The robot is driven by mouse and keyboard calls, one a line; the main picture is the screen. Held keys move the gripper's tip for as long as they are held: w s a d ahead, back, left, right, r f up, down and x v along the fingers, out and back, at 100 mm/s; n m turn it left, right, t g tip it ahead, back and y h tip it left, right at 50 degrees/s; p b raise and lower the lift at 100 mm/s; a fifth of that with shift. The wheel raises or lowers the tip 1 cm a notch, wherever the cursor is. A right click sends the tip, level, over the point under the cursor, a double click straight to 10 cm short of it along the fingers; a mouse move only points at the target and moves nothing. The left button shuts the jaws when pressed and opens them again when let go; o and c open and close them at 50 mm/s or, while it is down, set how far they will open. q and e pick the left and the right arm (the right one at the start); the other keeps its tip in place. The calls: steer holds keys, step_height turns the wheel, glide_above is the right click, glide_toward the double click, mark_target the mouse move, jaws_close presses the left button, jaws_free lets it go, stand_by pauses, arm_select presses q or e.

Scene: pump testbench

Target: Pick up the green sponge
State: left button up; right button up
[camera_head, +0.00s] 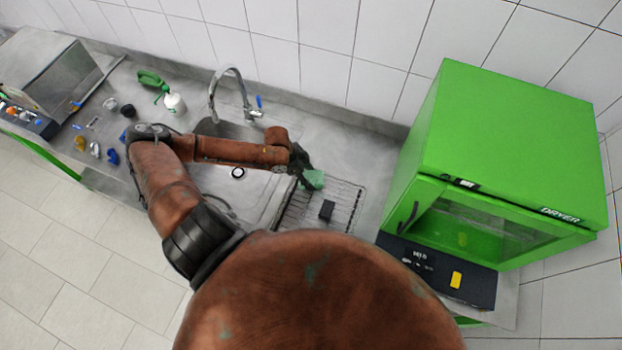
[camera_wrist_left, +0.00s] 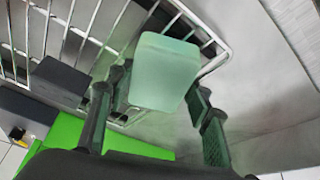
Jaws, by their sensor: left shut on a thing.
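The green sponge (camera_head: 314,180) is at the far left corner area of the wire rack (camera_head: 348,207) in the head view. In the left wrist view the sponge (camera_wrist_left: 166,72) is a pale green block between my left fingers. My left gripper (camera_head: 303,172) is shut on it; its two dark fingers (camera_wrist_left: 155,115) stand either side of the sponge. I cannot tell whether the sponge still touches the rack. My right gripper is not in view.
A dark block (camera_head: 326,210) lies on the rack. The green dryer (camera_head: 515,150) stands to the right. The sink (camera_head: 240,190) and its curved tap (camera_head: 228,85) are to the left. Bottles and small coloured items lie farther left on the counter.

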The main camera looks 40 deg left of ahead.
mark_target(313, 177)
arm_select(q)
steer(key=shift+c, duration=0.5)
steer(key=shift+r+b, duration=0.3)
steer(key=shift+b, duration=0.1)
step_height(313, 177, up, 3)
steer(key=shift+a+f+b, duration=0.1)
steer(key=shift+f+b, duration=0.05)
steer(key=shift+b, duration=0.2)
steer(key=s+a+r, duration=0.3)
steer(key=s+r, duration=0.7)
steer(key=s, duration=0.3)
steer(key=shift+s+r, duration=0.15)
steer(key=shift+s, duration=0.2)
